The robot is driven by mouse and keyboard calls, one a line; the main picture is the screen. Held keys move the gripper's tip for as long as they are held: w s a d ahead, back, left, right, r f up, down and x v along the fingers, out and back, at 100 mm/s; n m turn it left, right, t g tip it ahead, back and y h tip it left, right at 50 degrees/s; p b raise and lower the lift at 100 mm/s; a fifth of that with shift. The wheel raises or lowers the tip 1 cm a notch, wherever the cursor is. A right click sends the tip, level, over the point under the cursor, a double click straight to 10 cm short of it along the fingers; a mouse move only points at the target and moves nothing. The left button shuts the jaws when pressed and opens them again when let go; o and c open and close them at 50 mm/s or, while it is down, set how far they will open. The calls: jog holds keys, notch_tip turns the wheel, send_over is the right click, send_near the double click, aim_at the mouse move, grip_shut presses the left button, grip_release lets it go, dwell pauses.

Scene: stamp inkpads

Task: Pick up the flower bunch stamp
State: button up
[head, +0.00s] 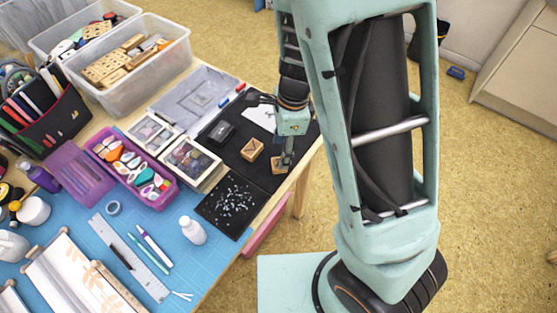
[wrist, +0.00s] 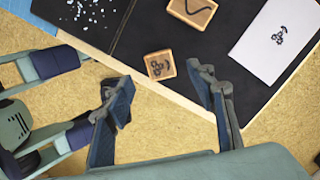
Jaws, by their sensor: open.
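The flower bunch stamp (wrist: 160,66) is a small wooden block with a dark flower design on its upper face. It lies on a black mat (wrist: 235,85) close to the table's edge. In the head view the stamp (head: 279,166) is partly covered by my gripper (head: 287,158). In the wrist view my gripper (wrist: 165,92) is open, with one finger left and one right of the stamp. The stamp shows just beyond the fingertips, and nothing is between the pads. The height of the fingertips above the mat is hard to tell.
A second wooden stamp (wrist: 192,10) with a curved line lies nearby; it also shows in the head view (head: 252,148). White paper (wrist: 275,40) with a flower print lies right. A speckled black sheet (head: 230,207) and a white bottle (head: 192,231) are left of the stamps.

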jog(key=f+b, duration=0.2)
jog(key=f, duration=0.4)
jog(key=shift+a+f, duration=0.2)
jog(key=shift+c, duration=0.2)
jog(key=c, duration=1.1)
